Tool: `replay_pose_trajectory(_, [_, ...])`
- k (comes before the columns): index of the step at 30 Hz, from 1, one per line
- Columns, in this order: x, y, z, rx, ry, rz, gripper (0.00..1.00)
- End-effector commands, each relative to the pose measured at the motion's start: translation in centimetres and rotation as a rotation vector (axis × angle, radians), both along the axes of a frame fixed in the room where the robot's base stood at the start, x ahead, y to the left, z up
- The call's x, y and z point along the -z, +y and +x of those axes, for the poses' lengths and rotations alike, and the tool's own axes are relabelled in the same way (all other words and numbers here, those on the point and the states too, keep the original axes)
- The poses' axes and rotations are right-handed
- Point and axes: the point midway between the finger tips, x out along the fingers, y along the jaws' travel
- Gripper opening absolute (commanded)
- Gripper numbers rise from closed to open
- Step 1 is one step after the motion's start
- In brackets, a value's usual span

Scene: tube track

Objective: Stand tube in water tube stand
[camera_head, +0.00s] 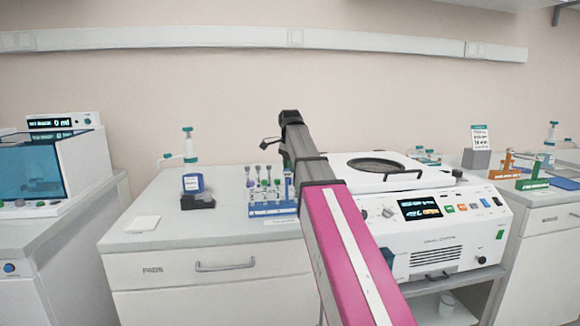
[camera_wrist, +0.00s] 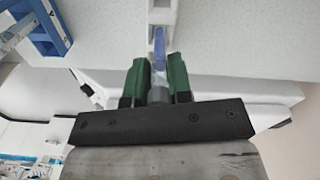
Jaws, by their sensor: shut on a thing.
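In the wrist view the two green fingertips of my gripper (camera_wrist: 158,80) are shut on a slim translucent tube (camera_wrist: 159,48) with a blue part. The tube extends away from the fingers, over a pale counter surface. A blue stand (camera_wrist: 40,32) shows at the top left of the wrist view, apart from the tube. In the head view a blue tube stand (camera_head: 272,210) holding several tubes with coloured caps is on the middle counter, just left of my arm. I cannot read which stand is the water one.
A white centrifuge (camera_head: 440,235) stands right of my arm. A dark blue box on a black base (camera_head: 193,188) and a white pad (camera_head: 143,223) are on the counter's left. Orange (camera_head: 502,168) and green (camera_head: 533,171) stands are at the far right. Bare counter lies around the pad.

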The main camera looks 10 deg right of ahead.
Motion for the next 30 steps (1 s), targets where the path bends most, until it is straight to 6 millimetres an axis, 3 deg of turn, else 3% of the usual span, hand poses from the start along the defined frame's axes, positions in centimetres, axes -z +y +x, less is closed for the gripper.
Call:
replay_pose_trajectory(17, [0.83, 0.0, -0.02, 0.0, 0.0, 0.0, 0.06])
replay_pose_trajectory(18, [0.82, 0.0, -0.02, 0.0, 0.0, 0.0, 0.29])
replay_pose_trajectory(20, [0.82, 0.0, -0.01, 0.0, 0.0, 0.0, 0.49])
replay_pose_trajectory(30, [0.82, -0.01, -0.02, 0.0, 0.0, 0.0, 0.49])
